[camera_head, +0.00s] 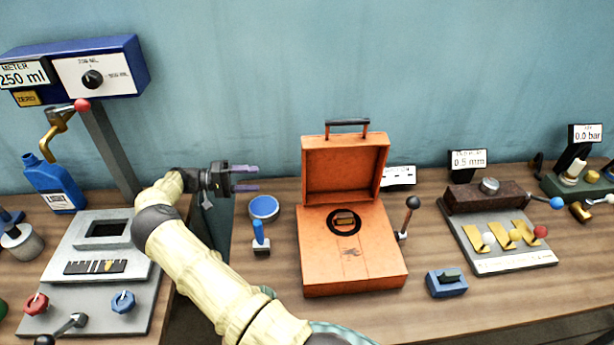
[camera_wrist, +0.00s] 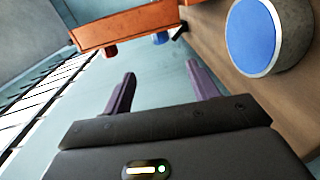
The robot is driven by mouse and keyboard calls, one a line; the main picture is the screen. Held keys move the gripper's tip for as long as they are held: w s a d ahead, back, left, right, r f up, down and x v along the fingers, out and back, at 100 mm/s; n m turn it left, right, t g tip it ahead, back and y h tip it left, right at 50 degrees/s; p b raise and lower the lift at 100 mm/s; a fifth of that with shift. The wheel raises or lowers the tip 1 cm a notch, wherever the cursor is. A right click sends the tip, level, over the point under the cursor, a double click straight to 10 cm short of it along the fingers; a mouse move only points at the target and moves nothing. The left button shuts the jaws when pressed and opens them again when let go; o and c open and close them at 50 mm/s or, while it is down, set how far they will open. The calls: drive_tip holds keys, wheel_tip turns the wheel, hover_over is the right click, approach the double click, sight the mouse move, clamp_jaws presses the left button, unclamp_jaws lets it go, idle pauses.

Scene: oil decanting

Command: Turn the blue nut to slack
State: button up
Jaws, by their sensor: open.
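The blue nut (camera_head: 123,302), a lobed knob, sits at the front right of the grey plate (camera_head: 75,326) at the left in the head view. My gripper (camera_head: 258,178) is far from it, up and to the right, beyond the plate. The gripper is open and empty, its two purple fingers pointing right in the head view. The fingers also show apart in the wrist view (camera_wrist: 160,72), with nothing between them. The nut is not in the wrist view.
A red nut (camera_head: 36,304) and a black-knobbed lever (camera_head: 72,325) share the plate. A blue-topped round tin (camera_head: 264,208), a blue-handled stamp (camera_head: 261,240) and an open orange case (camera_head: 350,255) stand right of my arm. A blue bottle (camera_head: 54,184) stands behind left.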

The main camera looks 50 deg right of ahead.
sight(308, 178)
drive_tip(key=p+x, duration=0.6)
drive_tip(key=x, duration=1.1)
drive_tip(key=shift+s+d+p, duration=0.15)
drive_tip(key=shift+s+p, duration=0.1)
drive_tip(key=shift+p, duration=0.05)
drive_tip(key=c, duration=1)
